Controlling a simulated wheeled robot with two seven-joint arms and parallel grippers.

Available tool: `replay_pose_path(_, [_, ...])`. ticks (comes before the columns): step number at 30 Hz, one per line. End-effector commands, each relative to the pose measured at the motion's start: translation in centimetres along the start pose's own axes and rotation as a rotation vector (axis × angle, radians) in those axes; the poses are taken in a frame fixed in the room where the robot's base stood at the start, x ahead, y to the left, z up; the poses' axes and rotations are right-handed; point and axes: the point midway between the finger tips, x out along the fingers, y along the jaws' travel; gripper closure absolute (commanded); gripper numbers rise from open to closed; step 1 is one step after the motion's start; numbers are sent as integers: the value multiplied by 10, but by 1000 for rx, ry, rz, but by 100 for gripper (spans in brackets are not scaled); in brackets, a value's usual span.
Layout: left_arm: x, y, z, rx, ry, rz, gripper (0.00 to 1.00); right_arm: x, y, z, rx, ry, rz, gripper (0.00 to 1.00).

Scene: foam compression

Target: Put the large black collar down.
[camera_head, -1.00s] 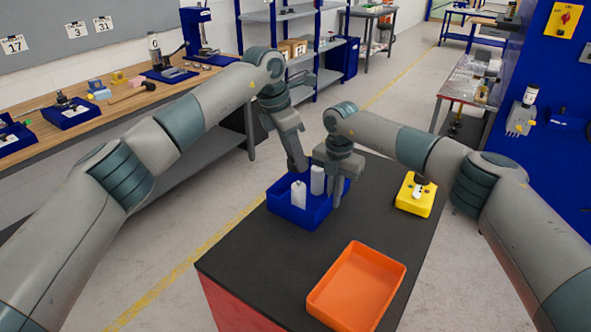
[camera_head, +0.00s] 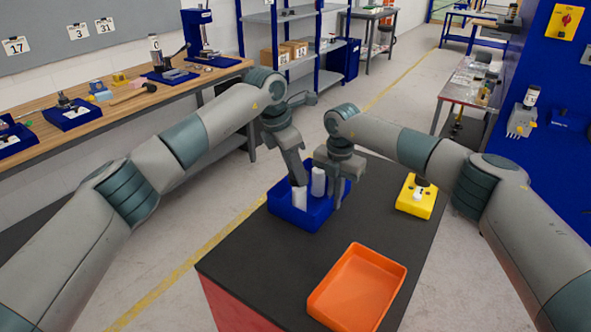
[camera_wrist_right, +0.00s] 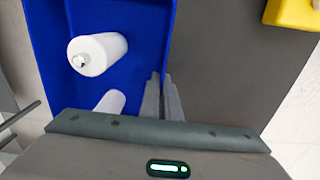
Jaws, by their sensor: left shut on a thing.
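My left gripper (camera_head: 298,183) points down into the blue bin (camera_head: 292,217). It is shut, with its tips at the top of the nearer white cylinder (camera_head: 299,200). What is between its fingers is too small or hidden to make out. I cannot pick out the large black collar there. A second white cylinder (camera_head: 318,180) stands behind in the bin; a metal stub tops one upright cylinder (camera_wrist_right: 86,57) in the right wrist view. My right gripper (camera_head: 336,205) points down at the bin's right side; its fingers (camera_wrist_right: 160,85) are close together by the bin wall.
An orange tray (camera_head: 357,288) lies nearer on the dark tabletop (camera_head: 275,270). The tabletop between bin and tray is clear. My two grippers are close together.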

Motion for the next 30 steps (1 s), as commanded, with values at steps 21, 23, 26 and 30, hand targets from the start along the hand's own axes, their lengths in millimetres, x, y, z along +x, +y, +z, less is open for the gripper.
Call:
replay_pose_path(21, [11, 0, -3, 0, 0, 0, 55, 0, 0, 0, 0, 0, 1, 100])
replay_pose_path(23, [11, 0, -4, 0, 0, 0, 45, 0, 0, 0, 0, 0, 1, 100])
replay_pose_path(26, [11, 0, -4, 0, 0, 0, 45, 0, 0, 0, 0, 0, 1, 100])
replay_pose_path(30, [11, 0, -3, 0, 0, 0, 45, 0, 0, 0, 0, 0, 1, 100])
